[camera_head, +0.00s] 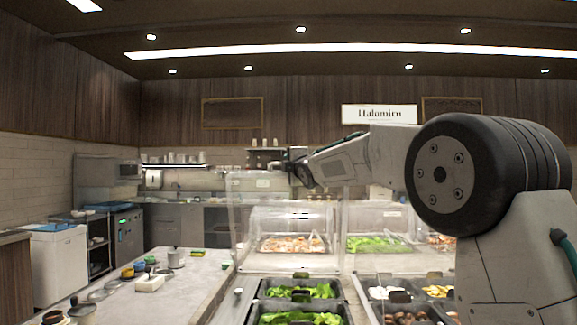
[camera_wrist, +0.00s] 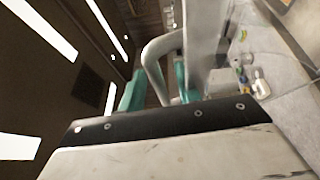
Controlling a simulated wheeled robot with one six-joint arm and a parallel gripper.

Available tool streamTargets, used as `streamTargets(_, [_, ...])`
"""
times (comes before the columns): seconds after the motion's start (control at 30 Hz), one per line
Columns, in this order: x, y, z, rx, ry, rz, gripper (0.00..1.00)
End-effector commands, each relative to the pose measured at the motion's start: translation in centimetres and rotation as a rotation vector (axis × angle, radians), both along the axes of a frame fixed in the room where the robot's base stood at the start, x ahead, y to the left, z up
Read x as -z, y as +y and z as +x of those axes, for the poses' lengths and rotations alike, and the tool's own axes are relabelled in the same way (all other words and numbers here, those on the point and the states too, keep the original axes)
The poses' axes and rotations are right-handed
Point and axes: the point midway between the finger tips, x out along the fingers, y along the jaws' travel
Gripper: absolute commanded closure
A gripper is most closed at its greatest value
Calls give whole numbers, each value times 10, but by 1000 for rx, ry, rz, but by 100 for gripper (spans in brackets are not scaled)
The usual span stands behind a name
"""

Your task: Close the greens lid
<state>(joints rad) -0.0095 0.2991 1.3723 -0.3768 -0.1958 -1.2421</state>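My gripper (camera_head: 292,166) is at the end of my arm, which reaches in from the right, high over the counter. It is near the top of an upright clear panel (camera_head: 236,215) that looks like a raised lid. In the wrist view, my gripper's teal fingers (camera_wrist: 157,90) stand apart. A curved grey bar (camera_wrist: 155,58), perhaps the lid's handle, runs between them; I cannot tell whether they touch it. Leafy greens lie in two open dark pans in front, the nearer (camera_head: 300,318) and the farther (camera_head: 302,290).
Clear-covered bins with orange food (camera_head: 292,244) and green food (camera_head: 375,243) stand behind the pans. Other pans with brown food (camera_head: 402,315) are at the right. A grey counter (camera_head: 200,285) with jars and a white box (camera_head: 150,283) is at the left.

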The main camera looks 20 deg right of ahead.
Motion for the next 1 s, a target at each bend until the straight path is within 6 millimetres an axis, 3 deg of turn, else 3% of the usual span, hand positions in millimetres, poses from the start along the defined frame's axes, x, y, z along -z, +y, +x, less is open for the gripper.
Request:
streamTargets(0.13, [0,0,0,0,0,0,67])
streamTargets(0.27, [0,0,0,0,1,0,100])
streamTargets(0.67, [3,1,-9,2,-18,-4,100])
streamTargets(1.0, [22,14,-57,4,-139,-46,100])
